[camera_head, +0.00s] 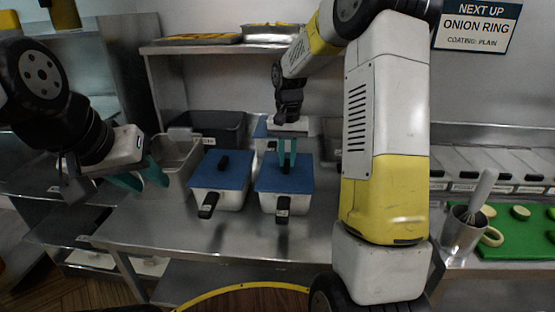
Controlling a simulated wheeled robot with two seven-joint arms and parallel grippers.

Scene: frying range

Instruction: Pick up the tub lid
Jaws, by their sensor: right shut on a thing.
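Two white tubs with blue lids stand side by side on the steel counter. The right tub (268,201) has a blue tub lid (301,181); the left tub (231,201) has a similar blue lid (207,173) with a black knob. My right gripper (287,164) reaches down from above with its teal fingers shut on the right tub lid at its knob, which the fingers partly hide. That lid appears to lie on its tub. My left gripper (144,179) is open and empty, left of the tubs near the counter's left end.
An uncovered grey container (179,157) stands left of the tubs. Another blue lid (261,131) shows behind, partly hidden. A steel cup (461,234) with a whisk and a green board (513,243) with rings are at right. The front counter is clear.

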